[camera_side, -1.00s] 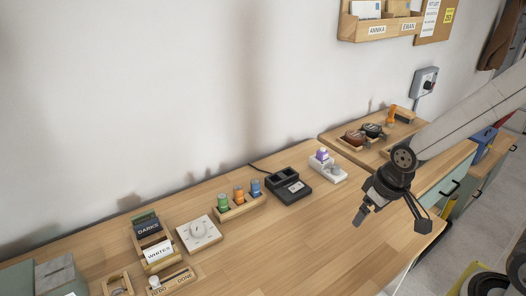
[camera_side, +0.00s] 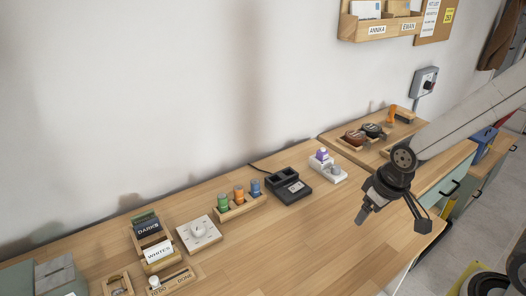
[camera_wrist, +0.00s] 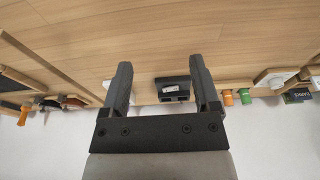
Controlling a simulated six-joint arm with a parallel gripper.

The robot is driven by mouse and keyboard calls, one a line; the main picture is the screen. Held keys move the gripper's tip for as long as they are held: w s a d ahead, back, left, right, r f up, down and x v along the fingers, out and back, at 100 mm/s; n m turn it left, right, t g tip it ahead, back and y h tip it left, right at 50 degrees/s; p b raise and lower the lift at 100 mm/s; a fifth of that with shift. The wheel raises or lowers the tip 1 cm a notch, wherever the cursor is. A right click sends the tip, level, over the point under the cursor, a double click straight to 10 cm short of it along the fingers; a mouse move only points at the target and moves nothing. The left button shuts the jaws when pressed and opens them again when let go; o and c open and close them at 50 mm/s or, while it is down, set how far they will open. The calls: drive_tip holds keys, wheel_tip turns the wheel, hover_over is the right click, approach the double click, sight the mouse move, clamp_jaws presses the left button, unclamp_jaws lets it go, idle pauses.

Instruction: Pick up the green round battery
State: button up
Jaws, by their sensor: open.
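The green round battery (camera_side: 222,201) stands upright in a wooden holder (camera_side: 241,208), at the left end of a row with an orange battery (camera_side: 239,193) and a blue battery (camera_side: 255,188). The green battery also shows in the wrist view (camera_wrist: 245,96), right of my gripper (camera_wrist: 160,65), beside the orange one. The blue one cannot be made out there. In the side view my gripper (camera_side: 393,218) is open and empty above the right part of the bench, well to the right of the batteries and apart from them.
A black charger (camera_side: 290,189) and a white block with a purple top (camera_side: 325,167) stand between the batteries and my gripper. A white dial (camera_side: 198,233) and label blocks (camera_side: 150,240) stand left of the holder. The front of the bench (camera_side: 290,245) is clear.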

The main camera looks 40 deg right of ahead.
drive_tip(key=shift+w, duration=0.1)
wheel_tip(320, 180, up, 2)
drive_tip(key=n+g, duration=0.2)
drive_tip(key=n, duration=0.7)
hover_over(221, 196)
drive_tip(key=d, duration=0.1)
drive_tip(key=shift+s+d+r, duration=0.15)
drive_tip(key=shift+s+r, duration=0.05)
drive_tip(key=shift+s, duration=0.05)
drive_tip(key=shift+w+a+g, duration=0.25)
drive_tip(key=shift+a+g, duration=0.05)
drive_tip(key=shift+a, duration=0.4)
drive_tip(key=shift+f, duration=0.1)
drive_tip(key=shift+f, duration=1.3)
